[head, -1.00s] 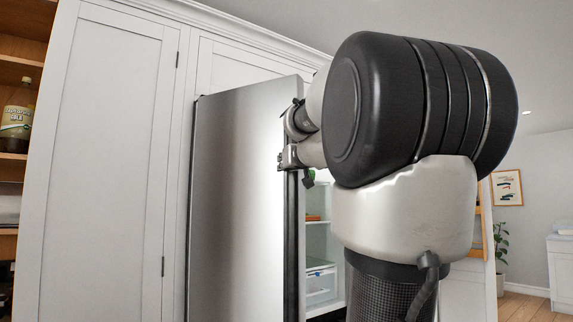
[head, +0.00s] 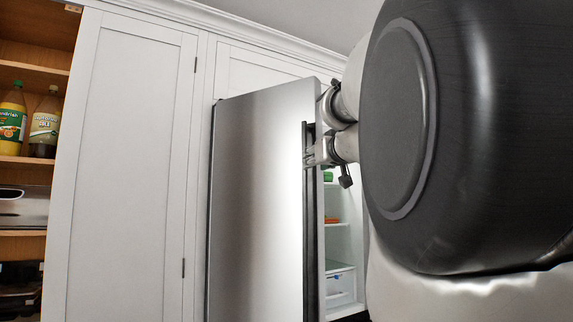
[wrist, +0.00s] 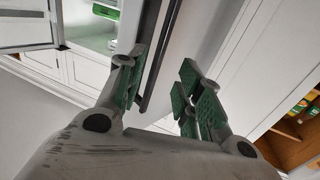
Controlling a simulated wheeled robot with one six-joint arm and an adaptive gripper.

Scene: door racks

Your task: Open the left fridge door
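The left fridge door (head: 258,200) is a tall brushed-steel panel, standing ajar, with lit interior showing past its right edge. Its dark vertical handle (head: 308,230) runs along that edge. My gripper (head: 312,156) is at the handle's upper part. In the wrist view, my gripper (wrist: 160,88) has its green-padded fingers spread apart. The dark handle bar (wrist: 153,75) runs between them, closer to the left finger, and I cannot tell whether it touches. My large black arm joint hides much of the right side in the head view.
Fridge shelves and a clear drawer (head: 341,285) show behind the door. A tall white cabinet (head: 128,160) stands left of it. Further left, an open wooden shelf holds bottles (head: 44,125). The wrist view also shows the fridge interior (wrist: 95,20).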

